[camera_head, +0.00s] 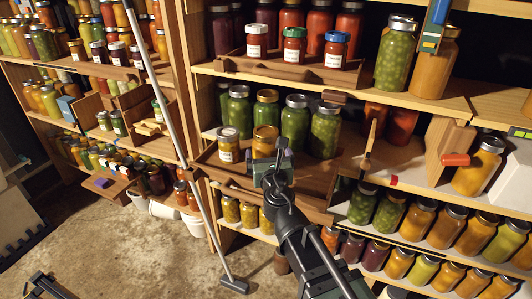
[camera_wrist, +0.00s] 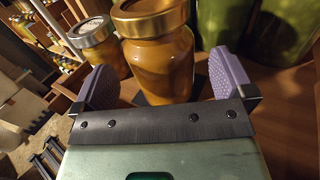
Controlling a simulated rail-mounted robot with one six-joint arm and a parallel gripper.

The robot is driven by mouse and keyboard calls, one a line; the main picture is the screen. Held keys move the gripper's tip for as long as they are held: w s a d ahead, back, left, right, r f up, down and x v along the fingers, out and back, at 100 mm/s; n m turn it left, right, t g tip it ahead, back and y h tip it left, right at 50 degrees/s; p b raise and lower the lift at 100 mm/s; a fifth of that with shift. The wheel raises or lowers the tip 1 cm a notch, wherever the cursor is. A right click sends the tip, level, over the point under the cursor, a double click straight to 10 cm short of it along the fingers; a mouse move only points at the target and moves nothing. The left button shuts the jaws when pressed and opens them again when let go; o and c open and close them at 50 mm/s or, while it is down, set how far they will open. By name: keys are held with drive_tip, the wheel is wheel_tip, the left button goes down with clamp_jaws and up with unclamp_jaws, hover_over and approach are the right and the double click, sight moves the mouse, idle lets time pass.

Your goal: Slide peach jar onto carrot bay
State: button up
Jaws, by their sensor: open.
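An orange jar with a gold lid, which looks like the peach jar (camera_head: 265,142), stands upright in a wooden tray on the middle shelf. In the wrist view the same jar (camera_wrist: 158,60) stands at the mouth of my gripper (camera_wrist: 163,82), whose purple pads are spread to either side with gaps. In the head view my gripper (camera_head: 270,165) is low in front of the jar. A labelled jar with a silver lid (camera_head: 228,147) stands just left of it, also in the wrist view (camera_wrist: 99,45). I cannot tell which bay is the carrot bay.
Several green jars (camera_head: 295,122) stand close behind and right of the orange jar. The wooden tray (camera_head: 290,195) has a raised front edge. A wooden divider (camera_head: 372,135) rises to the right. A long grey pole (camera_head: 180,140) leans at the left.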

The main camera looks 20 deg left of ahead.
drive_tip(key=x, duration=0.5)
drive_tip(key=shift+a+f, duration=0.1)
drive_tip(key=shift+a, duration=0.05)
drive_tip(key=c, duration=1.2)
drive_tip(key=shift+c, duration=0.2)
wheel_tip(320, 180, up, 20)
drive_tip(key=p, duration=1.9)
drive_tip(key=shift+p, duration=0.4)
